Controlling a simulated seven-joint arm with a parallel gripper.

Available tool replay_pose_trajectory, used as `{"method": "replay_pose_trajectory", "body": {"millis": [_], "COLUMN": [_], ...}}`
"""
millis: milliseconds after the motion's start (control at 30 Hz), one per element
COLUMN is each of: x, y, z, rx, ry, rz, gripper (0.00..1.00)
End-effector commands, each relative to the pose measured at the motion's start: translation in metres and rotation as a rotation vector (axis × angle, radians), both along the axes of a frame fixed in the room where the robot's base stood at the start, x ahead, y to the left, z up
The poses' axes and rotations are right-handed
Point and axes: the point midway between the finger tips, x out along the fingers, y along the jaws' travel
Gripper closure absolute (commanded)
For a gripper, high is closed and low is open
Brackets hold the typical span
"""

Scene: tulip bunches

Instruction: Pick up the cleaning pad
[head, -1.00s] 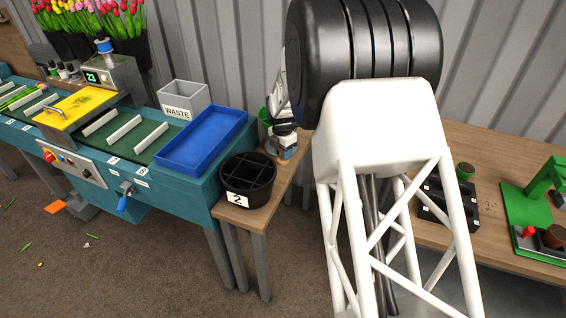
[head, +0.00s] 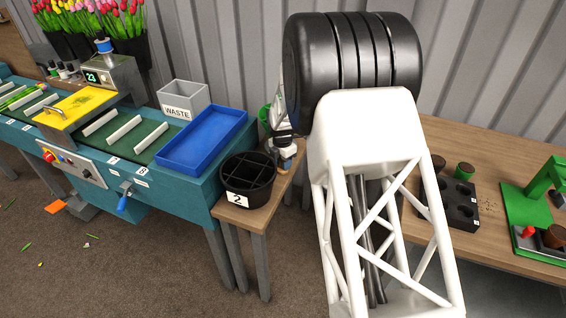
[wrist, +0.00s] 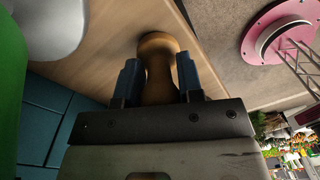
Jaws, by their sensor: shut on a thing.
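My gripper (wrist: 158,82) has its two blue fingers on either side of a tan wooden knob (wrist: 158,62), which flares at its far end. It is shut on the knob's narrow neck. The knob looks like the handle of the cleaning pad, but no pad face shows. In the head view my gripper (head: 285,150) is small and partly hidden, low over the small wooden table (head: 262,212), behind the black pot. Whether the knob touches the table I cannot tell.
The black divided pot (head: 248,180) marked 2 stands in front of my gripper. A green container (head: 264,115) is close behind it. The blue tray (head: 203,140) and grey waste bin (head: 183,97) are to the left. A black holed block (head: 458,205) sits on the right table.

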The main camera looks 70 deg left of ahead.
Motion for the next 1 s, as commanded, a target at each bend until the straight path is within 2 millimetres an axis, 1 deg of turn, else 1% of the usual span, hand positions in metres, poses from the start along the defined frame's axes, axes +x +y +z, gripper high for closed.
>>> {"method": "replay_pose_trajectory", "body": {"millis": [400,433,567,600,867,1000], "x": [0.0000,0.0000,0.0000,0.0000,0.0000,0.0001], "y": [0.0000,0.0000,0.0000,0.0000,0.0000,0.0002], "z": [-0.0031,-0.0031,-0.0029,-0.0029,-0.0026,0.0008], "rx": [0.000,0.000,0.000,0.000,0.000,0.001], "ry": [0.000,0.000,0.000,0.000,0.000,0.000], "rz": [0.000,0.000,0.000,0.000,0.000,0.000], "gripper": [0.89,0.63,0.43,0.40,0.40,0.40]}}
